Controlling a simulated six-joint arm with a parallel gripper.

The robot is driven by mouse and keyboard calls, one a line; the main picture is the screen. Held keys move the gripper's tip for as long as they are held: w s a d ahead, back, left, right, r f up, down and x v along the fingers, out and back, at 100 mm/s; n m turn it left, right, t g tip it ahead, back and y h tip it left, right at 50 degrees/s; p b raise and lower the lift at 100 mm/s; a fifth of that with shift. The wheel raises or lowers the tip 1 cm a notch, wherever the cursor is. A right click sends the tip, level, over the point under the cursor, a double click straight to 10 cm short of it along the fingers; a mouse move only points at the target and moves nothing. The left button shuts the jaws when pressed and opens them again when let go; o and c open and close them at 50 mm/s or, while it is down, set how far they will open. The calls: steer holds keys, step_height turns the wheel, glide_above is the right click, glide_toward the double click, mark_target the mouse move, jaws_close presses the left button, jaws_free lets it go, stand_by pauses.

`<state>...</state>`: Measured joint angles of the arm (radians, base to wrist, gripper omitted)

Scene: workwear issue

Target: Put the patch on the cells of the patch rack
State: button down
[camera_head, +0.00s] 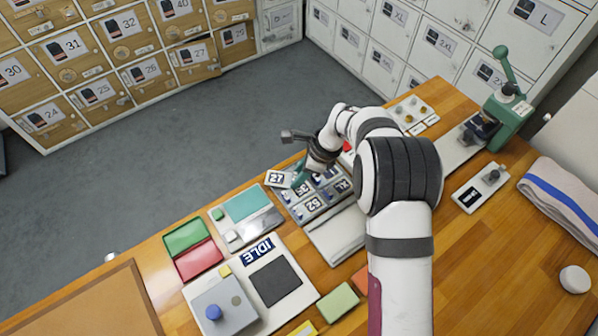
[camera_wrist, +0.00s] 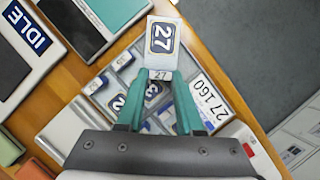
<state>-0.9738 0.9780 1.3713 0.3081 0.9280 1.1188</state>
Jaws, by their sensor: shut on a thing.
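A white patch (camera_wrist: 163,40) with a dark square marked 27 is held at the tips of my gripper (camera_wrist: 158,84). The teal fingers of my gripper are shut on its near end. In the head view the patch (camera_head: 279,179) sticks out to the left of my gripper (camera_head: 297,176), over the far left part of the patch rack (camera_head: 303,214). The patch rack (camera_wrist: 122,67) is a grey tray with several cells holding marked patches, some reading 36, 52 and XL. My fingers hide part of the rack, and I cannot tell whether the held patch touches it.
Left of the rack are a teal-topped box (camera_head: 247,204), green (camera_head: 185,235) and red (camera_head: 199,259) trays, and a device marked IDLE (camera_head: 257,250). A green lever press (camera_head: 510,105) stands at the far right. A label reading 27 160 (camera_wrist: 208,101) lies at the rack.

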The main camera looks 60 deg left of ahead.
steer(key=shift+f, duration=0.35)
steer(key=shift+c, duration=2.4)
jaws_free()
steer(key=v, duration=1.6)
steer(key=w+d+r+t, duration=0.1)
steer(key=d+r, duration=0.2)
steer(key=d, duration=0.3)
steer(key=w+d+r, duration=0.2)
steer(key=d+r, duration=0.1)
steer(key=d, duration=0.3)
steer(key=s+d+r+n+t, duration=0.1)
steer(key=s+d+r, duration=0.1)
steer(key=d, duration=0.6)
steer(key=s+d+r+n, duration=0.1)
steer(key=s+d, duration=0.1)
steer(key=d, duration=0.6)
steer(key=s+d+f+n+t+h, duration=0.1)
steer(key=s+d+f, duration=0.1)
steer(key=s+d, duration=0.7)
steer(key=shift+s+d+f, duration=0.3)
steer(key=shift+s+d, duration=0.1)
steer(key=shift+s, duration=0.3)
